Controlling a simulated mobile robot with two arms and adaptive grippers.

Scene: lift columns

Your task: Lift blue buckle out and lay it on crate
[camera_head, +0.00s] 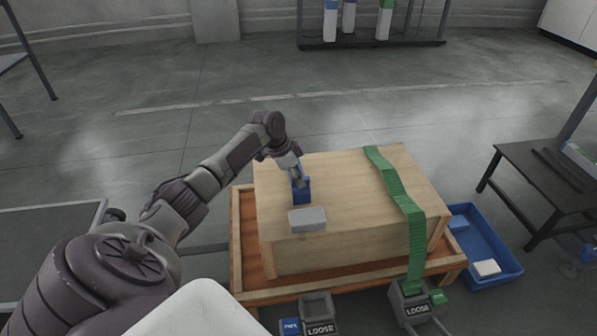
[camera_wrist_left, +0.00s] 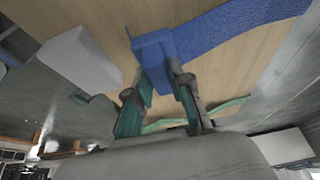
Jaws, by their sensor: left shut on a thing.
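The light wooden crate (camera_head: 345,185) stands on an orange-brown wooden base. My left gripper (camera_head: 297,174) is over the left part of the crate's top. It is shut on the blue buckle (camera_head: 302,196), which stands upright at the crate top; I cannot tell whether it touches the wood. In the left wrist view the blue buckle (camera_wrist_left: 152,52) sits between the fingers of my left gripper (camera_wrist_left: 160,88), with a blue strap (camera_wrist_left: 240,22) extending from it to the right. My right gripper is not in view.
A grey block (camera_head: 307,219) lies on the crate near the buckle. A green strap (camera_head: 396,188) crosses the crate's right side. Grey "LOOSE" units (camera_head: 319,307) stand at the front. A blue bin (camera_head: 500,252) and a dark table (camera_head: 535,170) are at right. The crate's middle is clear.

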